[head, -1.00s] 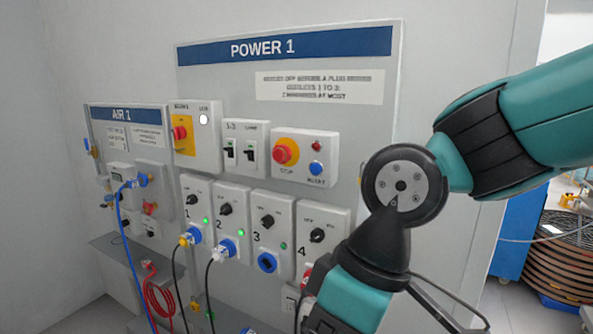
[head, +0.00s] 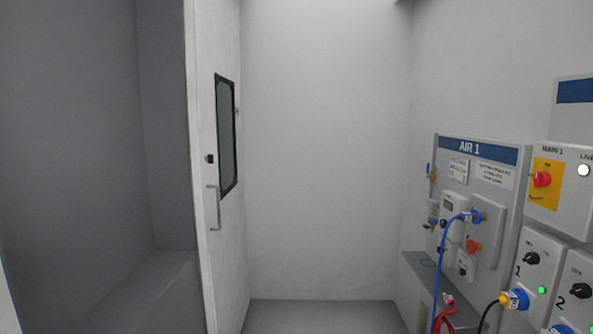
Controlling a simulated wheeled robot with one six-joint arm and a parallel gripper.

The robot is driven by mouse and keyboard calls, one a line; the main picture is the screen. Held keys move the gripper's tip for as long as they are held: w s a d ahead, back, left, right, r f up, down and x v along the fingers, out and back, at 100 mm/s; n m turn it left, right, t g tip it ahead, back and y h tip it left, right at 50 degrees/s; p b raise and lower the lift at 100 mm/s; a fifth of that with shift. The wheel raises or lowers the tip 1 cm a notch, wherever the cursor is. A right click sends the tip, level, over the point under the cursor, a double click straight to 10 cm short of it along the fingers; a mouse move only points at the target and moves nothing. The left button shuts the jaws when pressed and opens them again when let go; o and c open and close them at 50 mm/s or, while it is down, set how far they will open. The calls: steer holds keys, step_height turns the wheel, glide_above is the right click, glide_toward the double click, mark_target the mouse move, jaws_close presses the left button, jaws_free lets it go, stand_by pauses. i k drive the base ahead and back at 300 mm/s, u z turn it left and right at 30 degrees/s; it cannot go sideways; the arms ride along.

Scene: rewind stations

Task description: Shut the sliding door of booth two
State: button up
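A white door panel (head: 206,250) stands left of centre in the head view, seen at a steep angle. It has a tall dark-framed window (head: 226,135), a vertical bar handle (head: 214,207) and a small dark fitting above the handle. A grey recess (head: 80,150) lies left of the panel's edge. I cannot tell from this angle whether this is the sliding door or how far open it stands. No booth two label is readable; the wall panels are marked 1. My gripper is out of view.
On the right wall hang the AIR 1 panel (head: 478,151) with a blue hose (head: 438,260), and a power panel with MAIN 1 switch (head: 543,180) and plugged cables. A grey ledge (head: 425,275) juts out below AIR 1. The floor (head: 320,316) by the back wall looks clear.

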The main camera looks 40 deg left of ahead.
mark_target(212, 28)
steer(key=u, duration=1.4)
steer(key=i, duration=0.7)
steer(key=z, duration=0.55)
steer(key=i, duration=1.1)
steer(key=u, duration=0.55)
steer(key=i, duration=0.95)
steer(key=u, duration=0.5)
